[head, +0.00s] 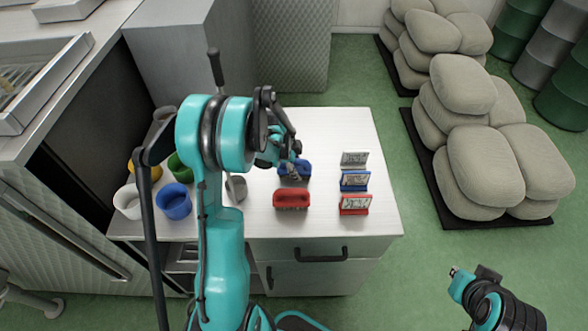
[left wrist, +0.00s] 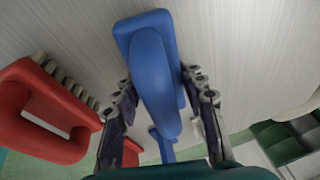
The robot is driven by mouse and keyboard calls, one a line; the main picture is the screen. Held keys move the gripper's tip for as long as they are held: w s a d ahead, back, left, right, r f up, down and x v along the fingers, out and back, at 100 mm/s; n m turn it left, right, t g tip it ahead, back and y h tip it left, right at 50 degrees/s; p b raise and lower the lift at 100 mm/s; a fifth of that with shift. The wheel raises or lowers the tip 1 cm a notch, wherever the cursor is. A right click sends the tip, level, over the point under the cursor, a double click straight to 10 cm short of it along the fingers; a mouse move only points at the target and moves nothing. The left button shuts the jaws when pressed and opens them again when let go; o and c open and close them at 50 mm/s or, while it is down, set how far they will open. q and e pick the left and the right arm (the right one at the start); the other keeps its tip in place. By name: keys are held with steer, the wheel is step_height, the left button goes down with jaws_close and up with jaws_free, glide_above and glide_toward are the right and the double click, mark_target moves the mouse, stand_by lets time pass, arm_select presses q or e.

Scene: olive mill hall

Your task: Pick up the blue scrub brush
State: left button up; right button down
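The blue scrub brush (head: 294,170) stands on the white worktop (head: 335,125), partly hidden by my left gripper (head: 290,150) in the head view. In the left wrist view, its blue handle (left wrist: 158,85) lies between the two fingers of my left gripper (left wrist: 162,100). The fingers are spread on either side, with narrow gaps to the handle. My right gripper (head: 462,280) is at the lower right, away from the worktop, and its fingers are too small to judge.
A red scrub brush (head: 291,199) is close in front of the blue one; it also shows in the left wrist view (left wrist: 45,110). Grey, blue and red sign holders (head: 354,181) stand to the right. Several cups (head: 174,201) and a grey scoop-like thing (head: 236,189) are to the left.

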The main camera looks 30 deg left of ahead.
mark_target(297, 160)
stand_by(0.3)
arm_select(q)
step_height(297, 160, up, 4)
steer(key=shift+p, duration=0.6)
steer(key=s+d+r, duration=0.2)
steer(key=s, duration=0.1)
steer(key=s+d+r+p, duration=0.1)
steer(key=s+d+r, duration=0.1)
steer(key=s, duration=0.1)
steer(key=s+d+r+p, duration=0.1)
steer(key=s+d+r, duration=0.1)
steer(key=s+r, duration=0.1)
steer(key=shift+s, duration=0.55)
